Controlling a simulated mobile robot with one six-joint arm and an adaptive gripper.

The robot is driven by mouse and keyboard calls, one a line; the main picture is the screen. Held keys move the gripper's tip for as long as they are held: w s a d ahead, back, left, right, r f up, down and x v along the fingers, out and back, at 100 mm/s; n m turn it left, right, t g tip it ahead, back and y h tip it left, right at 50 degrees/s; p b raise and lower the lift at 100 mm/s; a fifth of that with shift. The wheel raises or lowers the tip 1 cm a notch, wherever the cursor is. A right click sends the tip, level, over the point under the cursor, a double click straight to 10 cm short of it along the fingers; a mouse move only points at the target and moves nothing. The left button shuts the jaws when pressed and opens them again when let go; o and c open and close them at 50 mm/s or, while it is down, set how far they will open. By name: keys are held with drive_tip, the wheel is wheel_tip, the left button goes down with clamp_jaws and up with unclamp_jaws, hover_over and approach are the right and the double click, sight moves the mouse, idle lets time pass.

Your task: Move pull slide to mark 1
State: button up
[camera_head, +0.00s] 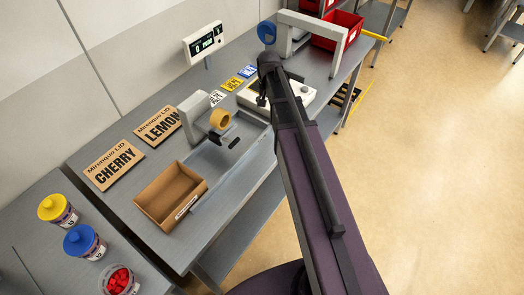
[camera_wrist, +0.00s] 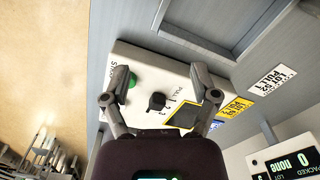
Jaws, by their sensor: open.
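A white control box (camera_wrist: 140,62) fills the middle of the wrist view. It carries a black knob (camera_wrist: 156,101) beside printed figures 1, 2 and 3 and the word PULL, which looks like the pull slide. The knob stands beside the figures; its exact mark is hard to tell. A green button (camera_wrist: 132,80) marked START is left of it. My gripper (camera_wrist: 158,76) is open and empty, with its fingers spread on either side of the knob, apart from it. In the head view the box (camera_head: 313,90) is partly hidden behind my arm.
Yellow and blue label cards (camera_wrist: 233,108) lie by the box. A cardboard tray (camera_head: 170,196), a tape dispenser (camera_head: 195,118) and a counter display (camera_head: 204,43) are on the grey bench. A grey frame (camera_head: 335,30) and red bins (camera_head: 345,22) stand behind the box.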

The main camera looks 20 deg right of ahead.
drive_tip(key=shift+s+a+f+n+b, duration=0.8)
drive_tip(key=shift+s+a+f+b, duration=0.25)
drive_tip(key=shift+s, duration=1.4)
drive_tip(key=shift+s+a+f+n+b, duration=0.8)
drive_tip(key=shift+s+a, duration=0.3)
drive_tip(key=shift+s, duration=1.35)
drive_tip(key=shift+s+a+f+n+b, duration=0.8)
drive_tip(key=shift+s+a+f, duration=0.25)
drive_tip(key=shift+s, duration=1.4)
drive_tip(key=shift+s+a, duration=0.25)
drive_tip(key=shift+s, duration=0.35)
